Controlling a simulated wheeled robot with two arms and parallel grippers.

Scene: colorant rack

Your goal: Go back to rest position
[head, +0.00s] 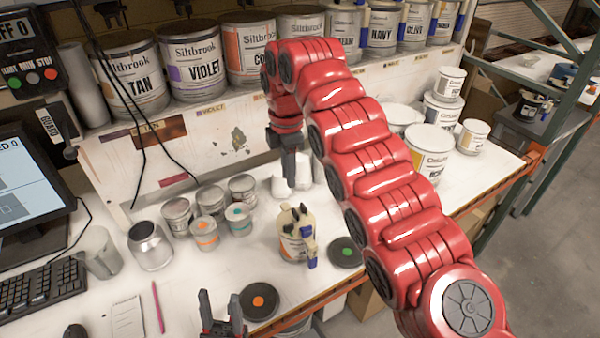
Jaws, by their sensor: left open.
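My left gripper (220,312) is at the bottom edge, its two dark fingers upright and apart with nothing seen between them. It is just left of a black disc with an orange dot (259,301). My right arm, red and segmented, comes in from the lower right and bends over the middle of the bench. Its dark gripper (290,170) points down above the bench, behind a cream container with blue parts (293,240). Its fingers show edge-on, so I cannot tell their opening. The arm hides part of the shelf and bench.
Several small cans (207,230) and a metal jar (150,246) stand on the bench. A monitor (30,180) and keyboard (40,290) are at left. A shelf of large paint cans (190,62) runs behind. White tubs (430,150) stand at right. A green-dotted disc (345,252) lies near the front edge.

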